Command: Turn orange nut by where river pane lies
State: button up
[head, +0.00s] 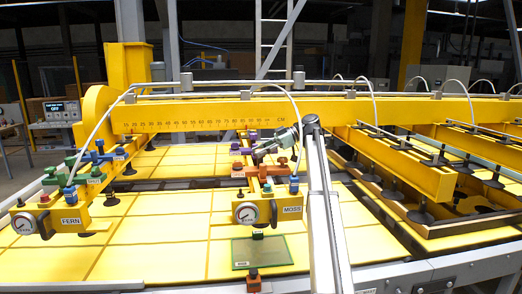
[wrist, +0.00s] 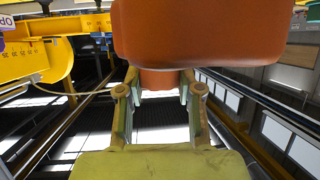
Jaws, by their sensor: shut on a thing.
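My gripper (head: 263,152) is at the coloured nuts on the far part of the MOSS crossbar, in the middle of the head view. In the wrist view, my gripper (wrist: 162,96) is around an orange nut (wrist: 160,78) and shut on it. A large orange block (wrist: 205,30) fills the top of that view. The gripper hides most of the held nut in the head view. A green-tinted glass pane (head: 270,253) lies flat on the yellow tiles in front of the MOSS gauge (head: 253,212). Its small label is too small to read.
The FERN crossbar (head: 60,215) with coloured nuts and a gauge stands at the left. A long yellow beam (head: 200,118) with a scale runs across the back. Suction cups and yellow arms (head: 400,160) crowd the right. Bare tiles (head: 150,230) lie between FERN and MOSS.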

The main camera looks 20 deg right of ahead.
jog(key=shift+s+f, duration=0.1)
jog(key=shift+f, duration=0.15)
jog(key=o, duration=1.1)
jog(key=shift+a, duration=0.1)
jog(key=shift+o, duration=0.4)
jog(key=shift+r, duration=0.1)
jog(key=b, duration=0.4)
jog(key=shift+f+t, duration=0.25)
jog(key=shift+t, duration=0.05)
jog(key=m+t+b, duration=0.1)
jog(key=m+b, duration=0.1)
jog(key=b, duration=0.7)
jog(key=shift+t+h, duration=0.4)
jog(key=shift+m+t+b, duration=0.5)
jog(key=shift+b, duration=0.7)
